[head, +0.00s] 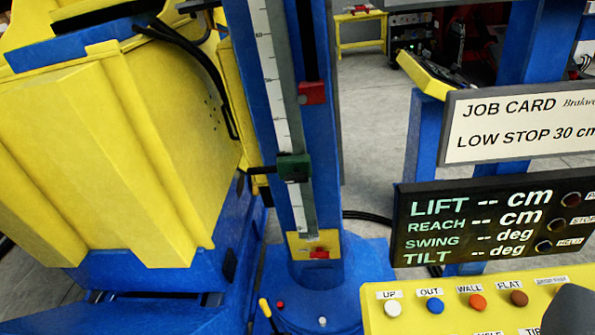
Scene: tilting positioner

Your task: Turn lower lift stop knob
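A blue upright column carries a pale ruler scale (277,80). A red block (312,93) sits high on the column, right of the scale. A green block (294,167) sits lower, across the scale, with a dark rod on its left. A small red piece (319,253) sits on a yellow plate (298,245) at the column's foot. I cannot tell which of these is the lower lift stop knob. A dark grey rounded shape (571,311) at the bottom right corner may be part of my gripper; no fingertips can be made out.
The job card (520,125) reads "LOW STOP 30 cm". The black display (480,228) shows dashes for lift, reach, swing and tilt. A yellow button panel (440,317) fills the lower right. A large yellow body (110,140) stands left. Floor (375,130) is clear behind the column.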

